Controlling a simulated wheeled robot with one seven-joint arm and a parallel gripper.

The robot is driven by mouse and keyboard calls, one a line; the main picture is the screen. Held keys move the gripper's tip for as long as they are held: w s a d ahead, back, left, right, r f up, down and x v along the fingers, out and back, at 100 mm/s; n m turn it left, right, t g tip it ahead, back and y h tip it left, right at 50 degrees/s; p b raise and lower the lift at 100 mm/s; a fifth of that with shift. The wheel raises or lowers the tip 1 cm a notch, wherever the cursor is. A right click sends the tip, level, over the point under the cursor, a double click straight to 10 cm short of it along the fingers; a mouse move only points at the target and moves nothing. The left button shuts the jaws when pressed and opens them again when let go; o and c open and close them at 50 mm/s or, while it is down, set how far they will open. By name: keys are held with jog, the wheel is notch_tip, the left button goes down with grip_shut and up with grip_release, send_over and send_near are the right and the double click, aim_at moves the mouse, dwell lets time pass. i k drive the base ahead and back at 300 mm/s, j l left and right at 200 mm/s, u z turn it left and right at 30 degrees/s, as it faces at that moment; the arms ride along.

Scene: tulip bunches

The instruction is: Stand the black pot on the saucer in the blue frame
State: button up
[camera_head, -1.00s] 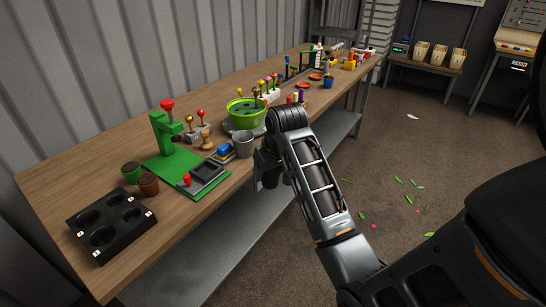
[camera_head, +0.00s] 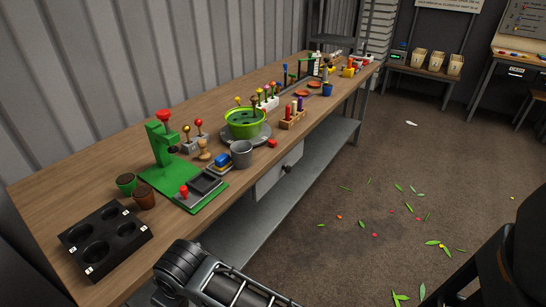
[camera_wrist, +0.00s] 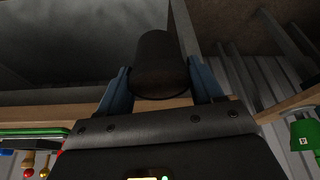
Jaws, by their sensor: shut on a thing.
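In the wrist view my gripper (camera_wrist: 162,82) has its two blue fingers closed on the sides of a dark, roughly cylindrical black pot (camera_wrist: 160,58). Its far end fades into shadow. In the head view only part of my arm shows at the bottom edge; the gripper and pot are out of that view. Two small reddish saucers (camera_head: 302,94) lie toward the far end of the wooden bench (camera_head: 75,165). I cannot make out a blue frame around either saucer.
A black tray with round holes (camera_head: 130,241) lies at the near bench end. Green and brown pots, a green stand (camera_head: 158,146), a grey bucket (camera_head: 241,155) and a green bowl (camera_head: 245,125) crowd the bench. The floor (camera_head: 350,250) is open, with scattered leaves.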

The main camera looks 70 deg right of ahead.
aim_at(302, 93)
jog(key=i+l+z, duration=0.1)
jog(key=z, duration=0.25)
jog(key=l+z, duration=0.15)
jog(key=z, duration=0.2)
jog(key=i+z, duration=0.15)
jog(key=z, duration=0.25)
